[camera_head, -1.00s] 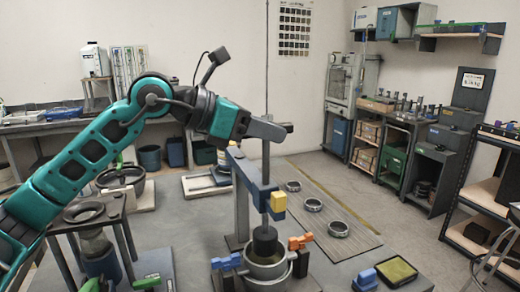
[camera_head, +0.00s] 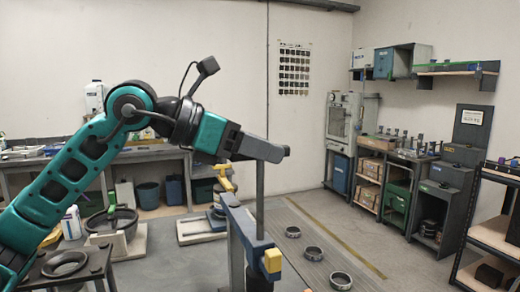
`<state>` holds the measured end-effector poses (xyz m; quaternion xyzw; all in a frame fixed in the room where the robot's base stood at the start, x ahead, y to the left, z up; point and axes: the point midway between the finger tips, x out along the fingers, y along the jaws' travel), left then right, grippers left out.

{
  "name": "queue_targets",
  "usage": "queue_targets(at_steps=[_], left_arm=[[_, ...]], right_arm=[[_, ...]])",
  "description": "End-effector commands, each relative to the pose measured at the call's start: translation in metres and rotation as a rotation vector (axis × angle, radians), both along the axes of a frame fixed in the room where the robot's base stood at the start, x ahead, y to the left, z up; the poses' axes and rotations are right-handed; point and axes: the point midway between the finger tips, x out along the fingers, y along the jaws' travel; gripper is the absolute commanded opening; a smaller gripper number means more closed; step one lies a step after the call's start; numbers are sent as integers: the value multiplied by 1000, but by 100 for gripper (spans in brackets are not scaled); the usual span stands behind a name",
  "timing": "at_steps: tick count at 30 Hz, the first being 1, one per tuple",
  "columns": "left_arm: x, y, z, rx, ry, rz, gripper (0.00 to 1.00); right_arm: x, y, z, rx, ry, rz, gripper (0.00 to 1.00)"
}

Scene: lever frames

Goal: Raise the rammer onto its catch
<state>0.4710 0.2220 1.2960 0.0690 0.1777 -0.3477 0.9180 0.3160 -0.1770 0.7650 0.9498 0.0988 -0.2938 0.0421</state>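The rammer's dark upright rod (camera_head: 260,190) rises from behind a blue arm on a grey post to my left gripper (camera_head: 268,150). My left gripper is closed at the rod's upper end, seen from the side. I cannot tell whether the rammer is on a catch. My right gripper is not in view.
A stand with a bowl (camera_head: 66,264) is at lower left. A bench (camera_head: 150,157) runs along the back wall; shelves and cabinets (camera_head: 385,190) line the right.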

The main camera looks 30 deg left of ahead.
Motion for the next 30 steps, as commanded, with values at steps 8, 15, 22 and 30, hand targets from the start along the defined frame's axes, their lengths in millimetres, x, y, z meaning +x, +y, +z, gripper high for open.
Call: queue_targets(at_steps=[8, 15, 22, 30], left_arm=[[-2, 1, -2, 2, 6, -2, 45], [-27, 25, 9, 4, 6, 4, 45], [-62, 56, 29, 4, 3, 4, 45], [-86, 77, 44, 2, 4, 0, 45]], right_arm=[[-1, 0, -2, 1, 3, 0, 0], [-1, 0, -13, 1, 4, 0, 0], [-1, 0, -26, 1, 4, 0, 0], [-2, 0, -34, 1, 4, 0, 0]])
